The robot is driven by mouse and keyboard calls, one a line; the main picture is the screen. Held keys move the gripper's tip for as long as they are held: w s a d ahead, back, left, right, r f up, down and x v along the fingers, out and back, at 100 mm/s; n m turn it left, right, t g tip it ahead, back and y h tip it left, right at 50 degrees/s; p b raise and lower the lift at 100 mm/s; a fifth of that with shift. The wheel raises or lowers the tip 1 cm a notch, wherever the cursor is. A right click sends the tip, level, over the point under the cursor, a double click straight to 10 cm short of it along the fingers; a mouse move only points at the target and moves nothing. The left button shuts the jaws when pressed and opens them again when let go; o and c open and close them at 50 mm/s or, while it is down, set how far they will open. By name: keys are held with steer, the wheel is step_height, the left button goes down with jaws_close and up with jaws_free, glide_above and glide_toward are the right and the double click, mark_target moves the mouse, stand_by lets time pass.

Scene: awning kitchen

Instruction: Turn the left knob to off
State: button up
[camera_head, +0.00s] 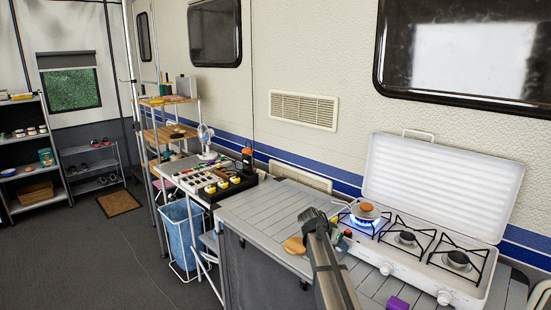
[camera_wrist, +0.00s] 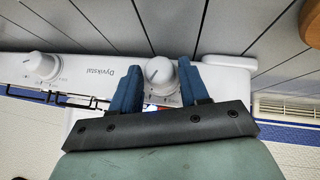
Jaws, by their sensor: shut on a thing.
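The white stove (camera_head: 400,262) stands on the counter at the right in the head view. Its left burner burns with a blue flame (camera_head: 372,223) under a small pan (camera_head: 365,212). In the wrist view, which is upside down, the white left knob (camera_wrist: 158,73) sits between the two blue fingers of my gripper (camera_wrist: 157,84). The gripper is shut on this knob. In the head view my arm and gripper (camera_head: 324,228) reach to the stove's left front, and I cannot make out the left knob there. The knob's exact setting is not readable.
The middle knob (camera_head: 387,268) also shows in the wrist view (camera_wrist: 41,66); the right knob (camera_head: 445,297) is farther along. A round wooden piece (camera_head: 294,245) and a purple block (camera_head: 398,303) lie on the slatted counter (camera_head: 255,212). The raised white lid (camera_head: 445,185) stands behind the burners.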

steer(key=t+y, duration=0.1)
steer(key=m+t+y, duration=0.1)
steer(key=s+t+y, duration=0.1)
steer(key=shift+d+m, duration=0.3)
steer(key=shift+m, duration=0.1)
steer(key=shift+w+t+y, duration=0.15)
steer(key=shift+t+y, duration=0.25)
steer(key=shift+y, duration=0.1)
steer(key=o, duration=1.4)
steer(key=shift+o, duration=0.2)
steer(key=w+r+v, duration=0.1)
steer(key=v, duration=0.5)
steer(key=shift+s+d, duration=0.15)
steer(key=shift+s, duration=0.05)
steer(key=shift+r, duration=0.1)
